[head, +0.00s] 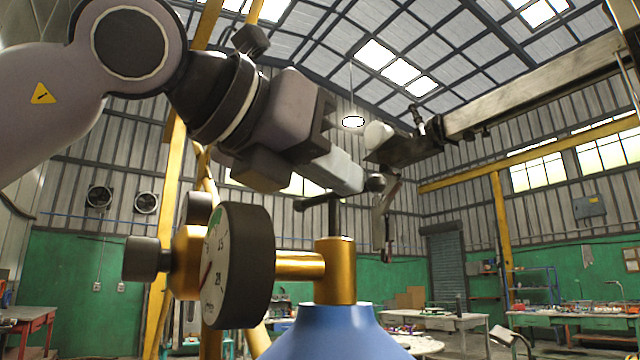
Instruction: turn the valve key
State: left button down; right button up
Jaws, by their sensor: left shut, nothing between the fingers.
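The valve key is a dark T-shaped bar (335,215) standing upright on the brass valve body (336,270), near the middle of the head view. Its crossbar has a knob at each end, one to the left of the stem and one to the right. The valve sits on top of a blue cylinder (325,335). My left gripper (352,180) comes in from the upper left. Its pale fingers are shut and empty, and overlap the crossbar in the picture. They hide part of the bar; I cannot tell whether they touch it. My right gripper is not in view.
A round pressure gauge (238,265) with a brass fitting sticks out left of the valve, below my left arm. A long metal boom (535,90) reaches in from the upper right, its dark end close to the gripper. Workbenches (440,321) stand farther back.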

aim_at(369, 178)
pick_arm(q)
jog(key=d+n+t+y, duration=0.1)
jog(key=n+y, duration=0.1)
jog(key=d+n+t+y+b, duration=0.1)
jog(key=n+t+y, duration=0.1)
jog(key=y, duration=0.1)
jog(key=d+n+t+y+b, duration=0.1)
jog(key=n+y, duration=0.1)
jog(key=shift+w+y, duration=0.3)
jog(key=shift+w+d, duration=0.55)
jog(key=shift+w, duration=0.25)
jog(key=shift+w+d, duration=0.55)
jog(key=shift+w, duration=0.35)
